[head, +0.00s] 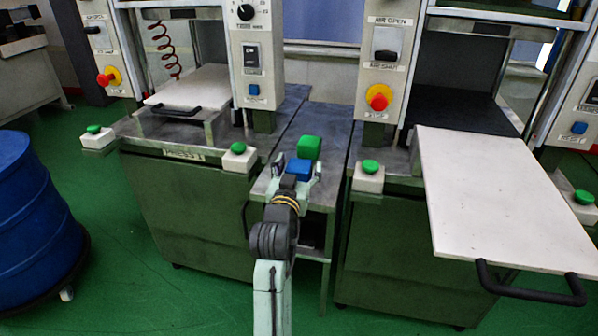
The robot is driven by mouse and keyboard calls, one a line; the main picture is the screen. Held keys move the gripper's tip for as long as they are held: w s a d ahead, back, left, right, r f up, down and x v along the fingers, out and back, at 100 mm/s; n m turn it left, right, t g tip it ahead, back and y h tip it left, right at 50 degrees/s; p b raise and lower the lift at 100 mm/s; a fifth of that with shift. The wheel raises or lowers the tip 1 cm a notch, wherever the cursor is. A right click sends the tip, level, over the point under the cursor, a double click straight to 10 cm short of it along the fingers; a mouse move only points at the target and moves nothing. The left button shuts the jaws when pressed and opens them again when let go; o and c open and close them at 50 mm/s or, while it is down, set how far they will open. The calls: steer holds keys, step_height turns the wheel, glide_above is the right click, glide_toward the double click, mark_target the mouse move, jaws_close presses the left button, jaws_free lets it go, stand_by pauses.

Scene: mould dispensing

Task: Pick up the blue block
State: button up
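The blue block (298,170) is in the head view, near the middle, at the narrow table between the two presses. The green block (309,147) is just behind it. My gripper (297,165) reaches forward to the blue block. Its fingers are spread, one to the left and one to the right of the blue block, with the block showing between them. The gripper looks open; I cannot tell whether a finger touches the block. The lower front of the blue block is hidden by my gripper.
The narrow table (330,140) has presses close on both sides, with green buttons (239,148) (370,167) at their front corners. A white board (500,195) juts out at right with a black handle (530,290). A blue drum (38,230) stands at left.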

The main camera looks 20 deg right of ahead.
jaws_close()
steer(key=shift+r, duration=0.2)
stand_by(0.7)
